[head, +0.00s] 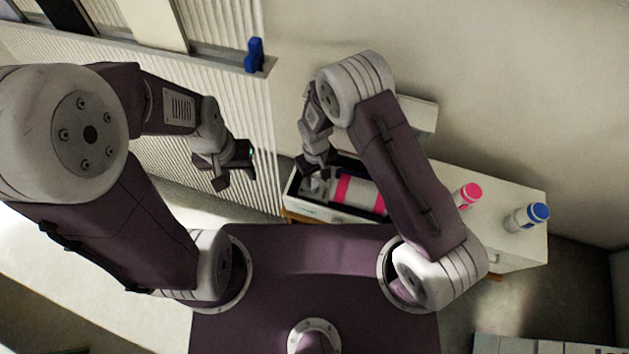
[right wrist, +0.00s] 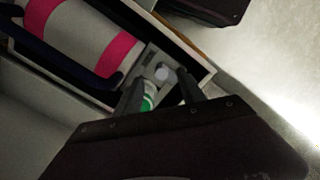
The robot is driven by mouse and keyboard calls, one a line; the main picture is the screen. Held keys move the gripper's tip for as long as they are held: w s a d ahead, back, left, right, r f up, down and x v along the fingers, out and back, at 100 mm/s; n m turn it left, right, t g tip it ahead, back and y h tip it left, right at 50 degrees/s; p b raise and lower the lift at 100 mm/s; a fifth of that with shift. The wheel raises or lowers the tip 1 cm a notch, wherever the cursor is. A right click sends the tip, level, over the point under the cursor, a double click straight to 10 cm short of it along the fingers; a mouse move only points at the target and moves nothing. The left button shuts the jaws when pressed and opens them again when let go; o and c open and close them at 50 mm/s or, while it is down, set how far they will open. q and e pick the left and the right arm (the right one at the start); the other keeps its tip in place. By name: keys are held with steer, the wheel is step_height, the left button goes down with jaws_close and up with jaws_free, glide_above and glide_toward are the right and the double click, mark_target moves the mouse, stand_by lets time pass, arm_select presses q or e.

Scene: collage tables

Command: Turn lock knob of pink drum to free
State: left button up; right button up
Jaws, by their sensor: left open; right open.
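The pink drum (head: 357,192), white with pink bands, lies on its side in an open white box (head: 330,214). It also shows in the right wrist view (right wrist: 78,36). A pale round knob (right wrist: 163,73) on a grey block is at the drum's end, in the box's corner. My right gripper (right wrist: 160,82) is open, and the knob appears between its fingertips in the right wrist view; I cannot tell whether they touch it. In the head view my right gripper (head: 318,180) hides most of that end. My left gripper (head: 232,178) is open and empty, left of the box.
A blue object (head: 255,55) sits on a ledge at the ribbed wall. A dark bar (right wrist: 55,66) runs beside the drum.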

mark_target(315, 184)
steer(key=shift+w+a+m+t+b, duration=0.35)
steer(key=shift+w+m+b, duration=0.3)
steer(key=shift+b, duration=0.4)
steer(key=shift+s, duration=0.1)
step_height(315, 184, down, 9)
steer(key=b, duration=0.3)
steer(key=shift+b, duration=0.3)
arm_select(q)
step_height(315, 184, down, 7)
arm_select(e)
steer(key=shift+r, duration=0.1)
jaws_close()
steer(key=shift+r+n+p, duration=0.2)
steer(key=shift+n+p, duration=0.05)
steer(key=shift+p, duration=0.35)
arm_select(q)
steer(key=shift+r, duration=0.5)
arm_select(e)
steer(key=shift+f, duration=0.2)
